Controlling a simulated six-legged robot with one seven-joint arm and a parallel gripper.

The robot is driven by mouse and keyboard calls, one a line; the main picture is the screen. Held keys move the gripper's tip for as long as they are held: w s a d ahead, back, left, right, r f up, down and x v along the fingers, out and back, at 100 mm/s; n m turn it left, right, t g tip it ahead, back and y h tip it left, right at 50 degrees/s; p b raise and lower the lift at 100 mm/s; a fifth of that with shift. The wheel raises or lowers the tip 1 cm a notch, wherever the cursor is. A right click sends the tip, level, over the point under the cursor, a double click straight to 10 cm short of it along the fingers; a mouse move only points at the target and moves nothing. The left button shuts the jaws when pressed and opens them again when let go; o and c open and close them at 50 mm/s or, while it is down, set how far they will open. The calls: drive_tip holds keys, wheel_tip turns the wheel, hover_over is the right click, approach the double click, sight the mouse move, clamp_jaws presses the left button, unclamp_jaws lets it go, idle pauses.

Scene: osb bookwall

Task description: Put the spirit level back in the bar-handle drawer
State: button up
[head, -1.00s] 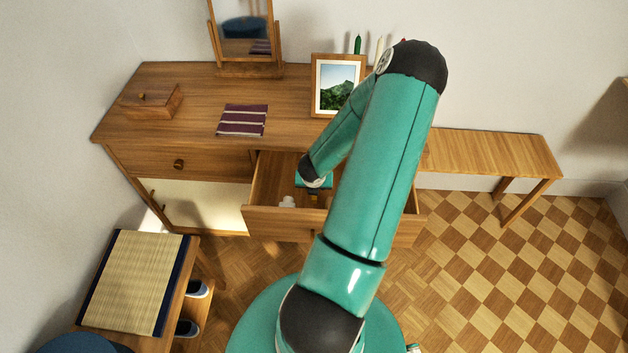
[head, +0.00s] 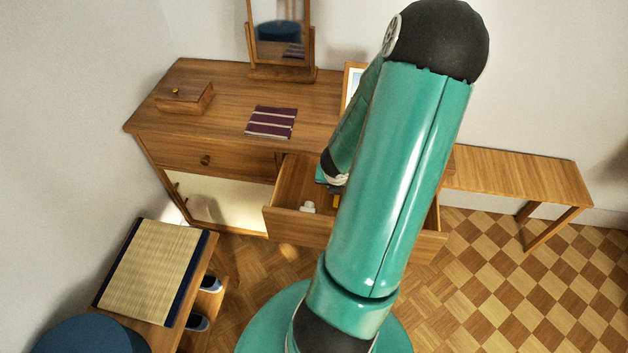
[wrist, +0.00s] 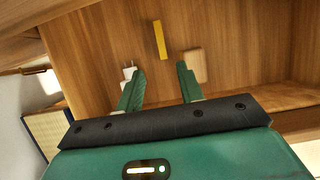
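A drawer under the desk top is pulled open; its front (head: 300,227) and bare floor (wrist: 100,50) show. Its handle is not visible, so I cannot tell its type. A narrow yellow bar, apparently the spirit level (wrist: 160,39), lies on the drawer floor in the wrist view. A bit of yellow (head: 336,201) shows below my gripper in the head view. My gripper (wrist: 161,74) points down into the drawer, fingers apart with nothing between them. The bar is just beyond the fingertips, apart from them in the picture. My arm hides the drawer's right part in the head view.
A white object (wrist: 128,72) and a wooden block (wrist: 194,66) lie in the drawer, either side of the fingers. On the desk (head: 215,85) are a wooden box (head: 185,97), striped cloth (head: 271,122) and mirror (head: 280,35). A low bench (head: 520,180) stands right.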

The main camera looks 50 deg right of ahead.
drive_tip(key=w+a+r+n+t, duration=0.3)
drive_tip(key=w+a+r+n, duration=0.6)
drive_tip(key=w+r+n, duration=0.4)
drive_tip(key=w+a+r+n+t+y, duration=0.1)
drive_tip(key=a+r+n, duration=0.2)
drive_tip(key=a+n, duration=0.3)
drive_tip(key=w+a+r+n+y, duration=0.1)
drive_tip(key=a+r+n+y, duration=0.1)
drive_tip(key=a+r+n, duration=0.3)
drive_tip(key=s+a+r+n, duration=0.5)
drive_tip(key=a+n, duration=0.3)
drive_tip(key=n, duration=0.4)
drive_tip(key=s+a+r+n+y, duration=0.1)
drive_tip(key=s+a+r+n, duration=0.5)
drive_tip(key=n, duration=0.6)
drive_tip(key=a, duration=0.2)
drive_tip(key=shift+s+a+r+n, duration=0.3)
drive_tip(key=shift+a+r, duration=0.05)
drive_tip(key=shift+d, duration=0.2)
